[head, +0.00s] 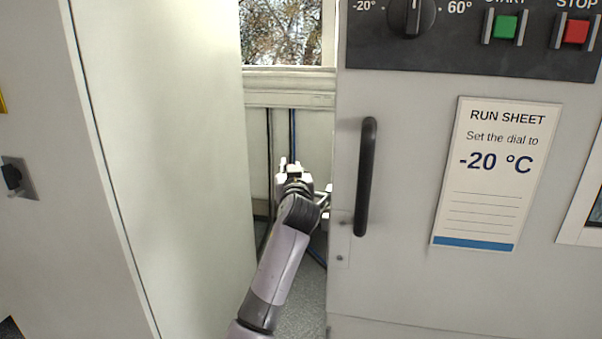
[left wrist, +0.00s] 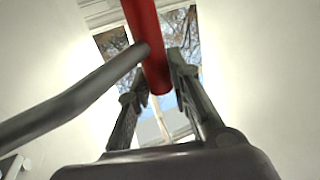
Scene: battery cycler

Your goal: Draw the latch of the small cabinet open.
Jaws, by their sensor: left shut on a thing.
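In the left wrist view a red cylindrical grip (left wrist: 146,30) sits on the end of a grey metal bar (left wrist: 75,100) that comes in from the left; I take these for the latch. My left gripper (left wrist: 155,78) has its two fingers on either side of the red grip and is shut on it. In the head view my left gripper (head: 292,168) is in the narrow gap beside the grey cabinet (head: 400,285). A small light metal part (head: 326,197) shows at the cabinet's left edge; the red grip is hidden there. My right gripper is not in view.
The cabinet front bears a black vertical handle (head: 366,178), a run sheet (head: 496,172), a dial (head: 407,14), a green button (head: 505,27) and a red button (head: 577,31). A tall pale cabinet (head: 165,150) bounds the gap on the left. Cables and a window (head: 282,32) lie behind.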

